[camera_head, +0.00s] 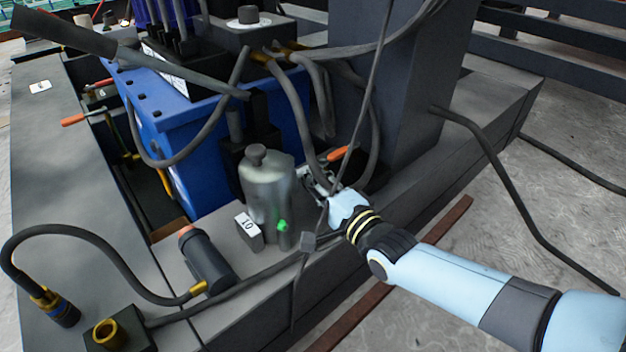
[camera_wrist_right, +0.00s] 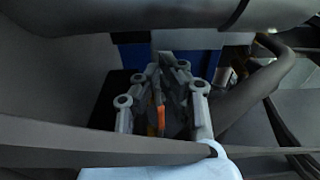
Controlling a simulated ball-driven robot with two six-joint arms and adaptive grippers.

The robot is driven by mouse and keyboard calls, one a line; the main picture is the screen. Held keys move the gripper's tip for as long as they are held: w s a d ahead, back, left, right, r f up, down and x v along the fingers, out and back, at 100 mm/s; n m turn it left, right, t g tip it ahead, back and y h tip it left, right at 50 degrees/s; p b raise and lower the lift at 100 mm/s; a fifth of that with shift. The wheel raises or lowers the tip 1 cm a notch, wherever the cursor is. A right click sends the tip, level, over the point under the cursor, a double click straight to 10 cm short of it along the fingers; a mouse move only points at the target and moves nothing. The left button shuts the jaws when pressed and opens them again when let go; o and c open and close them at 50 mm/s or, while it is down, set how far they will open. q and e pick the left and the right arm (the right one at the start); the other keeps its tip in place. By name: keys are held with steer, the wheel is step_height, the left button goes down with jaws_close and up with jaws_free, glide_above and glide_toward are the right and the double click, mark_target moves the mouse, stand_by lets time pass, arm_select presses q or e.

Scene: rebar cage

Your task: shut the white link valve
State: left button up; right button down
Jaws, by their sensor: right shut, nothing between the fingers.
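I cannot make out a white valve body for certain. An orange lever handle (camera_head: 343,152) shows just beyond my right gripper (camera_head: 314,178), behind the grey bottle-shaped tank. In the right wrist view an orange strip (camera_wrist_right: 160,108) shows among the finger links of my right gripper (camera_wrist_right: 168,66). The right gripper is shut with nothing between its fingers. I cannot tell whether it touches the handle. Hoses and the gripper hide what the handle is fixed to. My left gripper is not in view.
The grey tank (camera_head: 268,192) stands left of my right gripper. A blue tank (camera_head: 185,130) is behind it. Black hoses (camera_head: 290,95) hang close around the gripper. The concrete floor (camera_head: 560,190) at right is mostly open.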

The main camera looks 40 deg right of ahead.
mark_target(296, 173)
steer(key=shift+w+a, duration=0.1)
steer(key=shift+w, duration=0.15)
steer(key=shift+w+a, duration=0.3)
steer(key=shift+w, duration=0.4)
steer(key=shift+w+a+p, duration=0.1)
steer(key=shift+w+p, duration=0.2)
steer(key=shift+w, duration=0.6)
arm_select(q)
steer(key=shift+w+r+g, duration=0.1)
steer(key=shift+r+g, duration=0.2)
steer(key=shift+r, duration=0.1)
arm_select(e)
steer(key=shift+w, duration=0.75)
steer(key=shift+w+d, duration=0.1)
steer(key=shift+d, duration=0.1)
